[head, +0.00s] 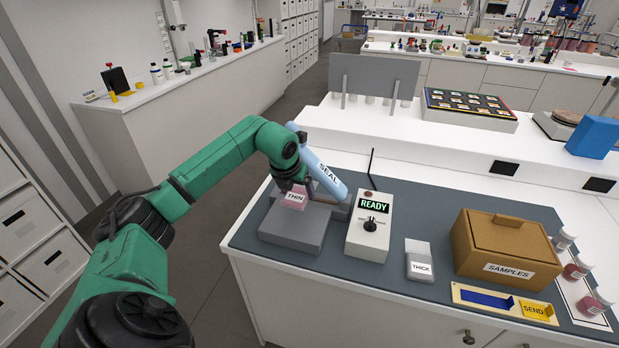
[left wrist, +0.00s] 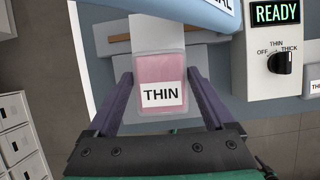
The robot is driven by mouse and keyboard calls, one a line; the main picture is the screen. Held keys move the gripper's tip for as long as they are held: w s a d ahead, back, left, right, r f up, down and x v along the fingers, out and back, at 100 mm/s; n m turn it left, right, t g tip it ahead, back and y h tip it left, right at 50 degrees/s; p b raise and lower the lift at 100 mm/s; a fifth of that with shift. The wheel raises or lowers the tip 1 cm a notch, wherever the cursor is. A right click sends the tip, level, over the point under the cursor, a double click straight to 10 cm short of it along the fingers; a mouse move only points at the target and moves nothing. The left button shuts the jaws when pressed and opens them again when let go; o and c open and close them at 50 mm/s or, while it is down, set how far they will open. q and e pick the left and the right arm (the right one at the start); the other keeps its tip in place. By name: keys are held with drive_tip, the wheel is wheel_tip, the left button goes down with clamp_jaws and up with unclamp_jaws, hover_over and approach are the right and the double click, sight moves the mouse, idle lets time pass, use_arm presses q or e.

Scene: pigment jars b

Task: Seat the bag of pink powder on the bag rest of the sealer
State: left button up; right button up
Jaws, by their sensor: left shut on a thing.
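The bag of pink powder (head: 294,200), labelled THIN, is over the grey bag rest (head: 290,237) of the sealer. In the left wrist view the bag (left wrist: 160,76) lies between the fingers of my left gripper (left wrist: 160,84), which is shut on it. Its clear end points toward the sealer's brown strip (left wrist: 118,39). The sealer's raised blue bar (head: 321,166), marked SEAL, is beyond the bag. My left gripper (head: 296,190) partly hides the bag in the head view. I cannot tell whether the bag touches the rest. My right gripper is not in view.
The control box (head: 368,240) with a lit READY display and a dial stands right of the rest. Further right are a THICK bag (head: 420,262), a brown SAMPLES box (head: 505,248), a SEND tray (head: 472,297) and several jars (head: 577,268). A white ledge runs behind.

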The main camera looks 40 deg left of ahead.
sight(297, 194)
use_arm(q)
drive_tip(key=shift+w+a+r, duration=0.1)
drive_tip(key=shift+w+a, duration=0.05)
drive_tip(key=shift+w, duration=0.3)
drive_tip(key=shift+w+n, duration=0.25)
drive_tip(key=shift+n, duration=0.05)
drive_tip(key=shift+s+r, duration=0.1)
drive_tip(key=shift+s, duration=0.2)
drive_tip(key=shift+s+a, duration=0.1)
drive_tip(key=shift+b, duration=0.35)
drive_tip(key=f+b, duration=0.3)
drive_tip(key=f, duration=0.1)
drive_tip(key=shift+w+f, duration=0.15)
drive_tip(key=shift+w, duration=0.05)
drive_tip(key=shift+f+b, duration=0.5)
drive_tip(key=shift+f, duration=0.05)
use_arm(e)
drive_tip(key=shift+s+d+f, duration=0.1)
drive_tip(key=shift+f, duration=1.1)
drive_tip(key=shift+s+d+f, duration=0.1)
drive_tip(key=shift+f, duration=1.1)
use_arm(q)
drive_tip(key=shift+f+b, duration=0.65)
drive_tip(key=shift+f, duration=0.15)
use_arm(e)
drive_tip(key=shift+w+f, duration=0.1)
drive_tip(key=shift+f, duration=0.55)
